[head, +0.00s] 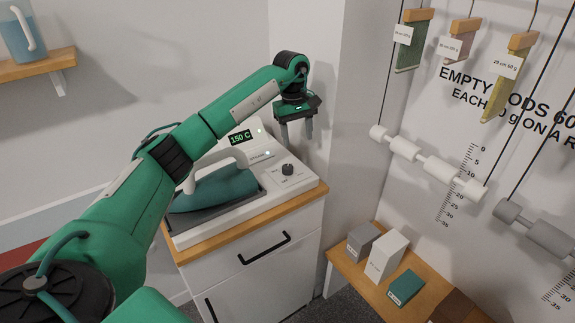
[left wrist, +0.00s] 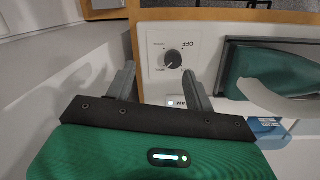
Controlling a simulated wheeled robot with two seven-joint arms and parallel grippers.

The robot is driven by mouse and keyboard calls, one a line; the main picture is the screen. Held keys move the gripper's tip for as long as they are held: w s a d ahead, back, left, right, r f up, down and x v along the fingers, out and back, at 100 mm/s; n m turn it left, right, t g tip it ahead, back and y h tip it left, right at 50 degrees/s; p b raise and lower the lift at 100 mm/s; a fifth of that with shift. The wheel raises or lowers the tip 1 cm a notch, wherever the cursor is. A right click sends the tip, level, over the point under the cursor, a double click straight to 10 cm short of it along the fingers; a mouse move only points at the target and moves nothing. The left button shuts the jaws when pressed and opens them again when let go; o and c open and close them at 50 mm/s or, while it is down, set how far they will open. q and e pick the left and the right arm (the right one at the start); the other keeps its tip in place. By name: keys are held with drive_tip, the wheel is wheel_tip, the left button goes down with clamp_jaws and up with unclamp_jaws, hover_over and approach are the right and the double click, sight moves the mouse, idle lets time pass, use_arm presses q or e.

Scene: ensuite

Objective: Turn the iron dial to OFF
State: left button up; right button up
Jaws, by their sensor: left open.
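The dark round iron dial (head: 287,169) is on a white panel at the right of the ironing station. In the left wrist view the dial (left wrist: 173,60) has a small pale mark that seems to point lower left, away from the upside-down OFF print at its upper right. The display (head: 241,137) reads 150 C. The teal iron (head: 215,187) rests on its plate beside the dial; it also shows in the left wrist view (left wrist: 270,75). My left gripper (head: 296,131) is open and empty, above and behind the dial, its fingers (left wrist: 159,72) apart. My right gripper is out of view.
The station's white base (head: 235,216) sits on a wood-topped cabinet (head: 250,262) against the wall. A wall corner stands close right of my gripper. A low wooden shelf with boxes (head: 387,256) and hanging rods (head: 428,162) are at the right.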

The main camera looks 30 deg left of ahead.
use_arm(q)
drive_tip(key=a+r+y, duration=0.1)
drive_tip(key=a+r, duration=0.1)
drive_tip(key=a, duration=0.1)
drive_tip(key=p, duration=0.2)
hover_over(288, 167)
wheel_tip(288, 167, down, 6)
drive_tip(key=shift+a+f, duration=0.1)
wheel_tip(288, 167, down, 7)
drive_tip(key=shift+f+p, duration=0.2)
drive_tip(key=shift+p, duration=0.35)
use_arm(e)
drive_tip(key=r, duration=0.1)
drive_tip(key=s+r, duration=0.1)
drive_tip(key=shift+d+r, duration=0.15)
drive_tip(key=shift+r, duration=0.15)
use_arm(q)
drive_tip(key=shift+c, duration=0.2)
drive_tip(key=c, duration=0.9)
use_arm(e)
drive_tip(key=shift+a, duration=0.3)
